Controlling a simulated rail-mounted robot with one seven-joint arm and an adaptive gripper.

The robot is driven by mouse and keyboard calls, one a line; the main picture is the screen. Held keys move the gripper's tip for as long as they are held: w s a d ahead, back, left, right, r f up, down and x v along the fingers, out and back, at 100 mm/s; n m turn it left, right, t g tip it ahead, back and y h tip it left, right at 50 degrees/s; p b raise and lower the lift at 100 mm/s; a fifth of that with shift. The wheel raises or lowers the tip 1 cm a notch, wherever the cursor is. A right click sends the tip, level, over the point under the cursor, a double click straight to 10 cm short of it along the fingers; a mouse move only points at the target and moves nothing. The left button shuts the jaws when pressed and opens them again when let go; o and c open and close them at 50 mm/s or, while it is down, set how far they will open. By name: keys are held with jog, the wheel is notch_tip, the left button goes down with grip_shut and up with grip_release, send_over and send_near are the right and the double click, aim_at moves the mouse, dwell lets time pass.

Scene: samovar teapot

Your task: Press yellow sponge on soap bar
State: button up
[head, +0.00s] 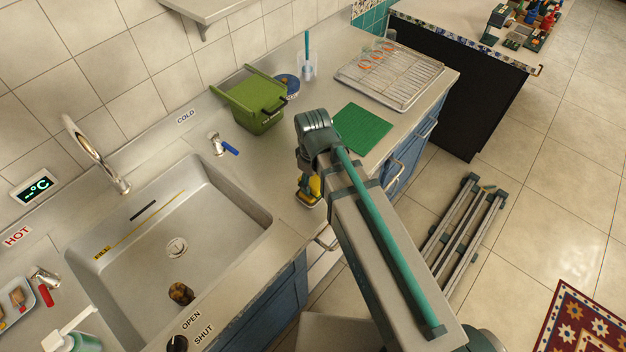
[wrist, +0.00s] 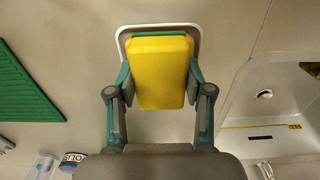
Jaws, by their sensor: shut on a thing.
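My gripper (wrist: 160,78) is shut on the yellow sponge (wrist: 160,70), one finger on each long side; a green layer shows at its edges. The sponge also shows in the head view (head: 315,186), on the counter's front strip right of the sink, partly behind my arm. Behind the sponge in the wrist view is a dish with a pale rounded rim (wrist: 122,37). The sponge covers most of this dish. I cannot make out the soap bar, and I cannot tell whether the sponge touches anything in the dish.
The sink (head: 150,262) lies to the left with a brown object (head: 181,293) in it. A green mat (head: 362,129), a green bin (head: 255,108) and a wire rack (head: 390,75) stand farther back.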

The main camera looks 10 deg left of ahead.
aim_at(313, 180)
jog(key=shift+f, duration=0.35)
dwell(1.3)
jog(key=shift+r+p, duration=2.65)
jog(key=shift+r, duration=0.9)
